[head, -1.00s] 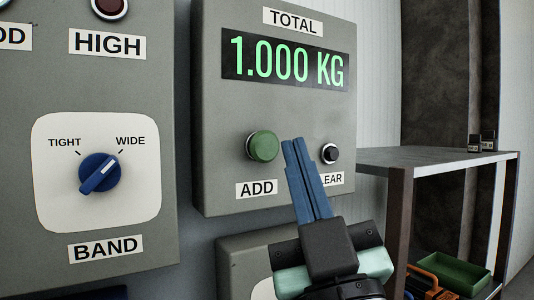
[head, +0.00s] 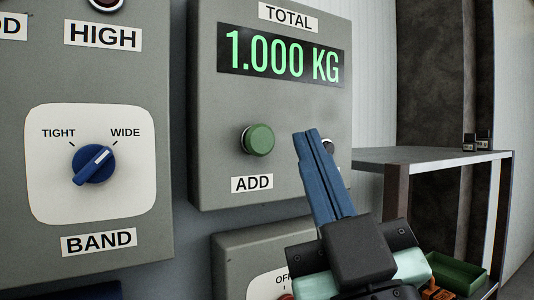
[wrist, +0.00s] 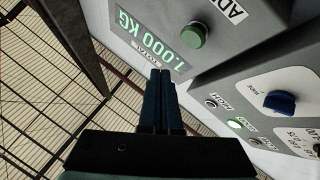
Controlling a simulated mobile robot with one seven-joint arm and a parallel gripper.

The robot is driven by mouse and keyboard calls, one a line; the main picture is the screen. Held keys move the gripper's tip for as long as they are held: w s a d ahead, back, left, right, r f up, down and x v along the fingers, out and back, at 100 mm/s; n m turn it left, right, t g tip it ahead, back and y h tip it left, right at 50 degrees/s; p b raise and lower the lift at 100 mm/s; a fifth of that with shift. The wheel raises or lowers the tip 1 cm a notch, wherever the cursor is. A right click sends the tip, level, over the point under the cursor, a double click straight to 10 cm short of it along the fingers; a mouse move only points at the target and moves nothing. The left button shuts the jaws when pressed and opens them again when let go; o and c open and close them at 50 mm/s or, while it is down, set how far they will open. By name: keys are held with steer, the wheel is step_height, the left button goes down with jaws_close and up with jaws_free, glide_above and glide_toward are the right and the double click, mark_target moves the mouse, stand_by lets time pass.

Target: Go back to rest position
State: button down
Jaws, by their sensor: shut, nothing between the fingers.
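My gripper (head: 313,133) has its two blue fingers together and empty. It is in front of the grey TOTAL panel (head: 220,170), right of the green ADD button (head: 257,139). In the head view it covers most of the small black button (head: 329,144) and its label. The display (head: 282,58) reads 1.000 KG in green. In the wrist view the closed fingers (wrist: 163,72) point up toward the display (wrist: 150,35), with the green button (wrist: 193,35) to their right. I cannot tell the exact gap between the fingertips and the panel.
The BAND panel (head: 140,240) with a blue knob (head: 94,164) is at the left. A table (head: 430,157) with small dark items on top stands at the right, a green bin (head: 456,274) below it. Another panel (head: 230,262) is low behind my gripper.

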steer(key=s+m+h, duration=0.1)
steer(key=m+h, duration=0.1)
steer(key=s+m+t+h+b, duration=0.1)
steer(key=s+m+h, duration=0.1)
steer(key=m+h, duration=0.1)
steer(key=s+a+m+t+h+b, duration=0.1)
steer(key=s+m+h, duration=0.1)
steer(key=h, duration=0.1)
steer(key=shift+s+f, duration=0.1)
steer(key=shift+s, duration=0.15)
stand_by(1.1)
